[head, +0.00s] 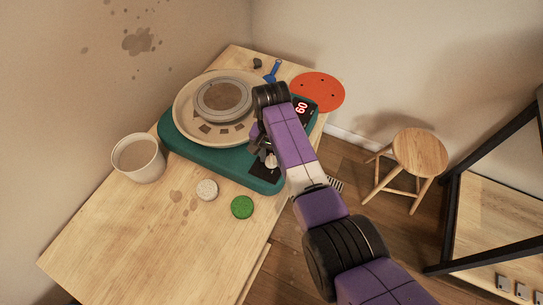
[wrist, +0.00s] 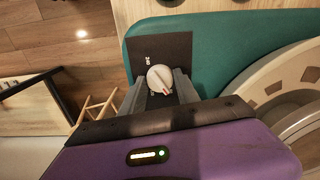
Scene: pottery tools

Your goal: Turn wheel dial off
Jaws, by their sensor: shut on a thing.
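The wheel dial is a white round knob with a red mark (wrist: 159,78) on a black panel (wrist: 165,52) of the teal pottery wheel (wrist: 212,48). It also shows in the head view (head: 271,161), at the wheel base's front corner. In the wrist view the red mark points to the lower right. My gripper (wrist: 160,88) has its two dark fingers on either side of the dial and is shut on it. In the head view my gripper (head: 264,151) is partly hidden by my arm. A red display (head: 301,107) on the base is lit and seems to read 60.
The wooden table (head: 110,220) holds a white bucket (head: 138,160), a pale sponge-like disc (head: 207,190), a green disc (head: 242,207), a blue tool (head: 273,71) and an orange-red disc (head: 318,92). A stool (head: 420,153) and a shelf (head: 490,230) stand to the right.

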